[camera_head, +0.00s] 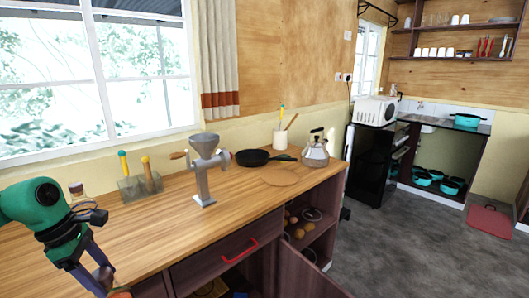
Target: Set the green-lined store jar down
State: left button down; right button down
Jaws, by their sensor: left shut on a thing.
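My left gripper (104,280) reaches down at the bottom left, in front of the wooden counter (150,235). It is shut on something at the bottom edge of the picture. Only a small brownish piece (121,293) shows by the fingertips, and the rest is cut off. I cannot tell from this sliver whether it is the green-lined store jar. A small glass jar with a brown top (77,189) stands on the counter behind my left arm, partly hidden by it. No green lines can be made out on it. My right gripper is not in view.
A grey grinder (204,170), a holder with two upright tools (140,187), a black pan (254,158), a round board (281,176) and a kettle (316,150) stand on the counter. Its front middle is clear. A cabinet door (300,275) hangs open below.

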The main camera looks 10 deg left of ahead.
pick_arm(q)
jog(key=shift+s+d+f+m, duration=0.1)
jog(key=shift+d+f+m, duration=0.2)
jog(key=shift+f, duration=0.2)
jog(key=shift+d+f+m, duration=0.15)
jog(key=shift+f+m, duration=0.25)
jog(key=shift+f, duration=0.1)
jog(key=d+f+m+g+y, duration=0.1)
jog(key=d+f+m, duration=0.3)
jog(key=d+m, duration=0.3)
jog(key=d+f+m+g+y, duration=0.1)
jog(key=d+f+m+g, duration=0.1)
jog(key=d+f+m, duration=0.3)
jog(key=w+d+f+m+g, duration=0.1)
jog(key=d+f+m, duration=0.4)
jog(key=d+m, duration=0.5)
jog(key=d, duration=0.3)
jog(key=shift+d+m+g+y, duration=0.2)
jog(key=shift+m+g+y, duration=0.2)
jog(key=shift+w, duration=0.1)
